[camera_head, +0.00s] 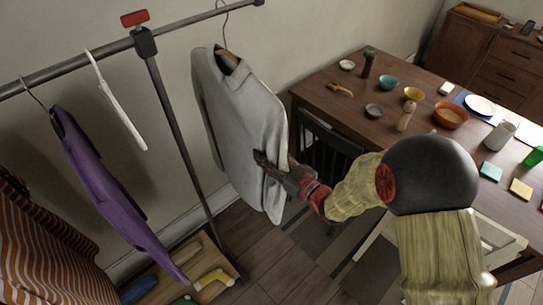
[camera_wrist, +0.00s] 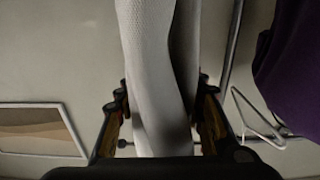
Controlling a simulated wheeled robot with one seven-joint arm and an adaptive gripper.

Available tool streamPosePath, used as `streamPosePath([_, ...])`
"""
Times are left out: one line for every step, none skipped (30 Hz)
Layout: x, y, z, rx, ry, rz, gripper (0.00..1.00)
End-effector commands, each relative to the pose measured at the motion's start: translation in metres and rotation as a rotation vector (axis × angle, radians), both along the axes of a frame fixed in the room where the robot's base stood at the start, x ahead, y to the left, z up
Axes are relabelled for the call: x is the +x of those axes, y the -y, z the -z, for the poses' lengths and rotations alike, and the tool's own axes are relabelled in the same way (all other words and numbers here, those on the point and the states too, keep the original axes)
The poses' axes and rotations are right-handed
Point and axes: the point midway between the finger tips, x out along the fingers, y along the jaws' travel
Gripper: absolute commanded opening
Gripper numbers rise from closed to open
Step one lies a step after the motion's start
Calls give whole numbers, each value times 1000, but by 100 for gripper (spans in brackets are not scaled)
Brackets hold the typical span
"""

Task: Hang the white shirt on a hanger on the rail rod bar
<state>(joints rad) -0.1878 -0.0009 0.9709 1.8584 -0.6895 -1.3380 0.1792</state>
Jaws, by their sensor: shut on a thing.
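The white shirt (camera_head: 238,125) hangs upright on a hanger with a wooden part showing at its collar (camera_head: 230,58). The hanger's wire hook (camera_head: 226,22) rises to the rail rod bar (camera_head: 190,27) near its right end; I cannot tell whether it rests on the bar. My gripper (camera_head: 265,160) is shut on the shirt's right side, around mid-height. In the wrist view, the pale shirt cloth (camera_wrist: 155,70) runs between the two fingers of my gripper (camera_wrist: 162,115).
A purple garment (camera_head: 110,180) and an empty white hanger (camera_head: 117,100) hang on the rail to the left, beside a striped garment (camera_head: 40,245). The rack's post (camera_head: 180,130) stands left of the shirt. A table (camera_head: 335,110) with bowls and a dark chair (camera_head: 325,150) are right.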

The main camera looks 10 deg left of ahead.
Motion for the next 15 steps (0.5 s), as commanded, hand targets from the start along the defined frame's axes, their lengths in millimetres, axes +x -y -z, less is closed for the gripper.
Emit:
streamPosePath([2,-3,-1,2,3,-1,0])
streamPosePath([4,-5,-1,2,3,-1,0])
streamPosePath([5,-7,-1,2,3,-1,0])
streamPosePath([6,-8,-1,3,4,-1,0])
streamPosePath([7,-9,-1,3,4,-1,0])
streamPosePath([9,-11,-1,3,4,-1,0])
streamPosePath([11,-13,-1,3,4,-1,0])
streamPosePath([12,-14,-1,2,5,-1,0])
streamPosePath([14,-16,-1,3,4,-1,0])
streamPosePath([15,-17,-1,2,3,-1,0])
streamPosePath([16,-19,0,2,3,-1,0])
streamPosePath([17,-21,0,2,3,-1,0])
streamPosePath([19,-22,0,2,3,-1,0])
streamPosePath([20,-23,0,3,4,-1,0])
streamPosePath([22,-25,-1,3,4,0,0])
